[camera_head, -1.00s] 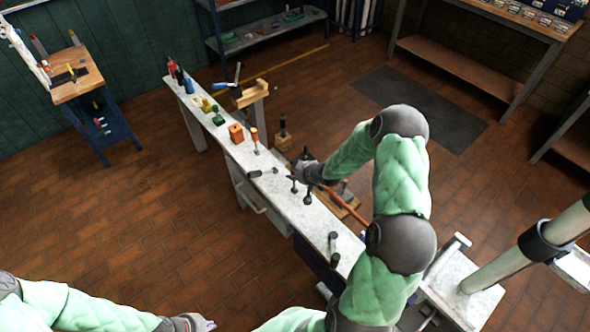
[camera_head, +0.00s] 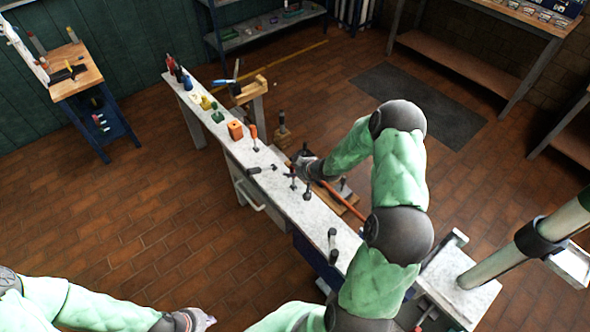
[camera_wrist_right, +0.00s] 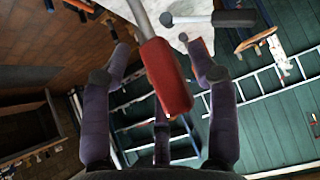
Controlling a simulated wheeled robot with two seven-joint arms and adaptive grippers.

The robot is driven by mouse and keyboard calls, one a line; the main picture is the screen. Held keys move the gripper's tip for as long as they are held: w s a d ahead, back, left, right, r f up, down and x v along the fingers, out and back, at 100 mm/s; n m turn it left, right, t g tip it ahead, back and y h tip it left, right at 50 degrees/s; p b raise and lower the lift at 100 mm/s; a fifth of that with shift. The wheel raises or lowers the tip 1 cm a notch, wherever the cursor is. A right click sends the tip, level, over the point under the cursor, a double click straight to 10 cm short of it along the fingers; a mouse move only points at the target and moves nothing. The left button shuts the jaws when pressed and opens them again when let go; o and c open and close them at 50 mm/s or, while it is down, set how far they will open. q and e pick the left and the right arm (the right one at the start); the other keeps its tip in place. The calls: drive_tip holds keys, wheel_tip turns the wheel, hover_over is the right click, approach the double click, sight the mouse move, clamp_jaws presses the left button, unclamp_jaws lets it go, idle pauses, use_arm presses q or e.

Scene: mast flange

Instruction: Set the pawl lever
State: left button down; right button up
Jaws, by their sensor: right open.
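The pawl lever seems to be the grey rod ending in a red grip (camera_wrist_right: 170,78) in the right wrist view. My right gripper (camera_wrist_right: 165,65) is open, with its dark fingers spread to either side of the red grip. I cannot tell whether any finger touches it. In the head view my right gripper (camera_head: 308,168) is over the far side of the narrow bench, and a small reddish tip (camera_head: 292,172) shows beside it. My left gripper (camera_head: 202,320) is at the bottom edge, away from the bench; its fingers are too small to judge.
The narrow bench (camera_head: 315,212) carries a dark tool (camera_head: 262,169), an orange block (camera_head: 235,130), bottles and short upright parts. An orange bar (camera_head: 343,202) lies beyond it. A hammer-like tool (camera_wrist_right: 215,18) shows in the right wrist view. The floor left of the bench is clear.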

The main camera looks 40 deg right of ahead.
drive_tip(key=v, duration=1.2)
drive_tip(key=shift+f, duration=0.1)
